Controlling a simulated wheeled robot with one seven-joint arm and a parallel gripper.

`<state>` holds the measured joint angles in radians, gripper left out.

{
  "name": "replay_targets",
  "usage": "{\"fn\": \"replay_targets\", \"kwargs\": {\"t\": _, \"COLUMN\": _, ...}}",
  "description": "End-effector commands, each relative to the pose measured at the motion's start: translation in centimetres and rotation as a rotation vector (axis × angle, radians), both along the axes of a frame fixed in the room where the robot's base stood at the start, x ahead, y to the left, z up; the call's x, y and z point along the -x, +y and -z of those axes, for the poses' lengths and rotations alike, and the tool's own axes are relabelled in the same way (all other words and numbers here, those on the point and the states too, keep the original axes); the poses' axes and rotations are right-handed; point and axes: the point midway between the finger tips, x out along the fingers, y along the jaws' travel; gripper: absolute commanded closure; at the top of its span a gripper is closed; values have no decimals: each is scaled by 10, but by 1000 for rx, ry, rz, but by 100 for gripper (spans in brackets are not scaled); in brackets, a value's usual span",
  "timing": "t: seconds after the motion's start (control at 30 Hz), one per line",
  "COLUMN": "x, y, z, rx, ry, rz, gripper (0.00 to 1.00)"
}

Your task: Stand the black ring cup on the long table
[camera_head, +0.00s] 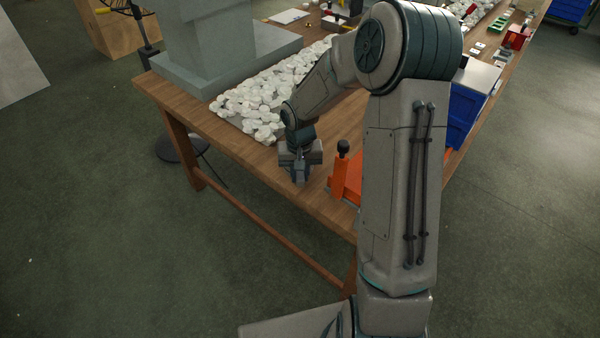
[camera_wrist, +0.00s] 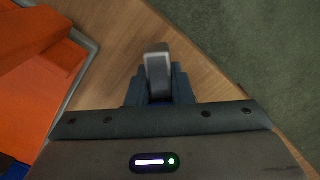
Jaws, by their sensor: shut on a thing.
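My gripper (camera_head: 300,168) points down over the near end of the long wooden table (camera_head: 240,147), close to its front edge. It also shows in the wrist view (camera_wrist: 157,75), with the fingers together over the table top (camera_wrist: 120,50). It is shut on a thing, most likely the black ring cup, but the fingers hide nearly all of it. I cannot make out its shape, its tilt, or whether it touches the table. No other black ring cup can be made out on the table.
An orange fixture (camera_head: 347,178) with a black knob (camera_head: 342,148) stands just right of my gripper. Many white pieces (camera_head: 255,108) lie behind and left, beside a grey machine base (camera_head: 200,75). A blue bin (camera_head: 468,100) is at the right edge. Bare wood lies left of my gripper.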

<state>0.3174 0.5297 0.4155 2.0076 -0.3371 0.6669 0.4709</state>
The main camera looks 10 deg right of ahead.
Motion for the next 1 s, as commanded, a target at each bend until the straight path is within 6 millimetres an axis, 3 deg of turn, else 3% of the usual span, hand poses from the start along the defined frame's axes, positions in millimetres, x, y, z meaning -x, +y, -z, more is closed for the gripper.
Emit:
{"fn": "replay_targets", "kwargs": {"t": 0.8, "x": 0, "y": 0, "z": 8, "rx": 0, "ry": -1, "rz": -1, "gripper": 100}}
{"fn": "replay_targets", "kwargs": {"t": 0.83, "x": 0, "y": 0, "z": 8, "rx": 0, "ry": -1, "rz": -1, "gripper": 78}}
{"fn": "replay_targets", "kwargs": {"t": 0.9, "x": 0, "y": 0, "z": 7, "rx": 0, "ry": -1, "rz": -1, "gripper": 58}}
{"fn": "replay_targets", "kwargs": {"t": 1.0, "x": 0, "y": 0, "z": 8, "rx": 0, "ry": -1, "rz": 0, "gripper": 55}}
